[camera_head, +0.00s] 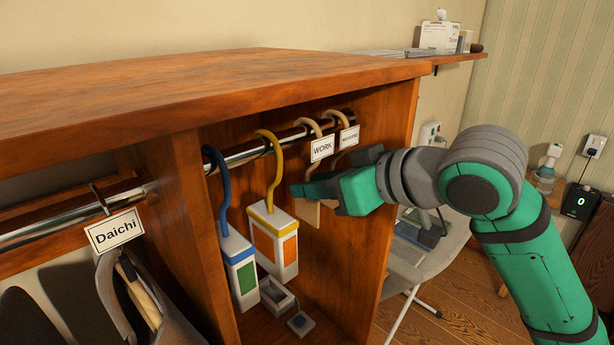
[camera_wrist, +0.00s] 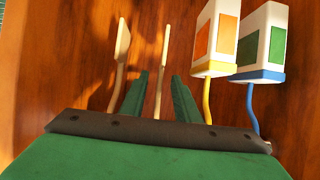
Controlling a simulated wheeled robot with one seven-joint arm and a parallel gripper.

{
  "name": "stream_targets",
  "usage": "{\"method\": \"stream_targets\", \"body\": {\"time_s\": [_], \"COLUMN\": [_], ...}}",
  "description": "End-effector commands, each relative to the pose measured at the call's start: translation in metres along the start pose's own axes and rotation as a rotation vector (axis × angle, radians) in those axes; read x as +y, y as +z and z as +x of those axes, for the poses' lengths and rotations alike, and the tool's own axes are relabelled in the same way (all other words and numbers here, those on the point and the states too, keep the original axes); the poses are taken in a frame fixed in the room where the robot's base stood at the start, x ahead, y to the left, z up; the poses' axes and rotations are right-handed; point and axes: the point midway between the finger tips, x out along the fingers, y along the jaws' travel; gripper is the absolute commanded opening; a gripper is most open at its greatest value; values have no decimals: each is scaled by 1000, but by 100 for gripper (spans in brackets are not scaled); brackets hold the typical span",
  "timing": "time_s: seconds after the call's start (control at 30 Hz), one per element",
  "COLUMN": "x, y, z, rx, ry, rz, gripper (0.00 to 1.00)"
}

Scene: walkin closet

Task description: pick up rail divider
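Two pale wooden rail dividers hang by hooks from the metal rail. The nearer one has a "WORK" label (camera_head: 321,148), and its lower wooden part (camera_head: 307,212) shows below my gripper. The farther has a "WEEKEND" label (camera_head: 350,137), its body mostly hidden behind my arm. My gripper (camera_head: 303,190) is inside the right compartment at the dividers. In the wrist view, my gripper (camera_wrist: 160,95) has its fingers apart, with the slim WORK divider (camera_wrist: 165,40) lined up between them, not visibly clamped. The WEEKEND divider (camera_wrist: 123,40) is left of the fingers.
A yellow-hooked white box (camera_head: 272,240) and a blue-hooked one (camera_head: 238,265) hang left of my gripper. Small grey trays (camera_head: 277,295) lie below. The compartment's wooden partition (camera_head: 185,220) is at left. A "Daichi" tag (camera_head: 115,230) hangs beyond it. The cabinet top (camera_head: 200,90) is overhead.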

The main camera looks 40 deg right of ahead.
Motion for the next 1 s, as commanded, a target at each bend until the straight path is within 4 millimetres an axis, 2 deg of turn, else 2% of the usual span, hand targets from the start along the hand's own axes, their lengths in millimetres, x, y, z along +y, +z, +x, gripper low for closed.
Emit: {"method": "stream_targets", "body": {"time_s": [0.2,0.43,0.47,0.57,0.6,1.0], "x": [-1,0,0,0,0,0], "y": [0,0,0,0,0,-2], "z": [21,23,23,23,23,22], "rx": [-1,0,0,0,0,0], "ry": [-1,-1,-1,-1,-1,-1], "rz": [-1,-1,-1,-1,-1,-1], "gripper": [29,29,26,3,0,0]}}
